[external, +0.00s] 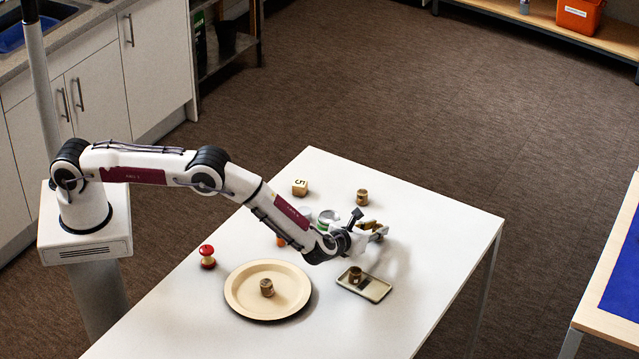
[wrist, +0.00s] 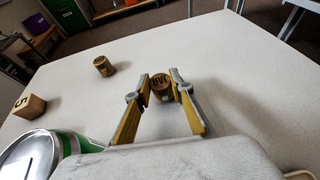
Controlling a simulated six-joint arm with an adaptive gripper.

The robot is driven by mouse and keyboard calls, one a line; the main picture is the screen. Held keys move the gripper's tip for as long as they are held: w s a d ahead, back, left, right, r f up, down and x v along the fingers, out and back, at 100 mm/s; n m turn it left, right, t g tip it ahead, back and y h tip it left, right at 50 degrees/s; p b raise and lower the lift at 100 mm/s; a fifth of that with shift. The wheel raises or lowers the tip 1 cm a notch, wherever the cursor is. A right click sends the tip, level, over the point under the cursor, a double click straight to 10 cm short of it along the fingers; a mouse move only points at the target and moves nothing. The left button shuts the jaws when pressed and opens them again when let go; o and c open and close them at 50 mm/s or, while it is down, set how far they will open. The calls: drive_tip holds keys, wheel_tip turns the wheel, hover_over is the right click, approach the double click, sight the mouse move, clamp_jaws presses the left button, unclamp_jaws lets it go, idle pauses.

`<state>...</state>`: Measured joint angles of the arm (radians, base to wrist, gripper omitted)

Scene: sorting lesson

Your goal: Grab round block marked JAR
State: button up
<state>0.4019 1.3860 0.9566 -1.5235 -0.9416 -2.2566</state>
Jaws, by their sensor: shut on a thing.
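My gripper (external: 378,229) is low over the right half of the white table. In the wrist view its two yellow-and-grey fingers (wrist: 161,79) are closed around the sides of a small brown round block (wrist: 160,90) with JAR lettered on it. In the external view the fingers mostly hide this block. I cannot tell whether it touches the table or is slightly raised.
Another round block (external: 362,197) and a wooden cube marked 5 (external: 300,187) stand behind the gripper. A green-and-white can (external: 326,217) is close beside my wrist.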

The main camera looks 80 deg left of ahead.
drive_tip(key=shift+r, duration=4.6)
